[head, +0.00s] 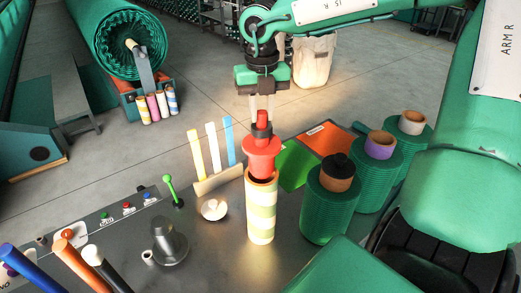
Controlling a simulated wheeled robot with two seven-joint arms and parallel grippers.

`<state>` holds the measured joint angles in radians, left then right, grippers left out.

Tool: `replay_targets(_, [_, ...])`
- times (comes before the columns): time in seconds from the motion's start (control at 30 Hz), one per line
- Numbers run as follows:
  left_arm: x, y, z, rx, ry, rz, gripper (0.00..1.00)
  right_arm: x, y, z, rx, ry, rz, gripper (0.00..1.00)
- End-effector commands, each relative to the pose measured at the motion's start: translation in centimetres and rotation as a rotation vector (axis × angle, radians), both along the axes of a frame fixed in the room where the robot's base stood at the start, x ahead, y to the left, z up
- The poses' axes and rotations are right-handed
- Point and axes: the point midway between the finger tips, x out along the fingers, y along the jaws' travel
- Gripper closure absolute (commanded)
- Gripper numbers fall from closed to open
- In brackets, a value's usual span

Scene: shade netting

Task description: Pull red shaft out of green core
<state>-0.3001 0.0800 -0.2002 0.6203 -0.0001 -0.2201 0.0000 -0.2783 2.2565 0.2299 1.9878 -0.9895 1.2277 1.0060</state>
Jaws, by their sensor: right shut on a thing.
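The red shaft (262,155) stands upright, with a thin top, a wide flange and a stepped lower part. My right gripper (262,118) is above it, pointing down, shut on its thin top end. The core (261,222) is an upright tube with cream and pale green bands, directly below the shaft. The shaft's lower end is at the tube's open top. The near rim is visible, but how much of the shaft is inside is hidden. My left gripper is not in view.
Green netting rolls (326,215) stand close to the right of the core. A small cream knob (214,209), a grey cone (168,240) and a green lever (171,188) are to its left. Yellow, white and blue strips (213,145) stand behind. Coloured rods rise at front left.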

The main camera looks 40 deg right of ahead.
Motion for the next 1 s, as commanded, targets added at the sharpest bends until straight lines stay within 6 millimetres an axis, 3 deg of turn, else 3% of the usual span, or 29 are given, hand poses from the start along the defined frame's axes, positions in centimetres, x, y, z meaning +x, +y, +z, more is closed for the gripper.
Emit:
replay_targets(0.43, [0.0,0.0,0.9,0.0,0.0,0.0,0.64,0.1,0.0,2.1,-0.001,-0.003,0.001,1.0])
replay_targets(1.0, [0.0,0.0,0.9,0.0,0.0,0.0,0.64,0.0,0.0,2.3,0.0,-0.002,0.001,1.0])
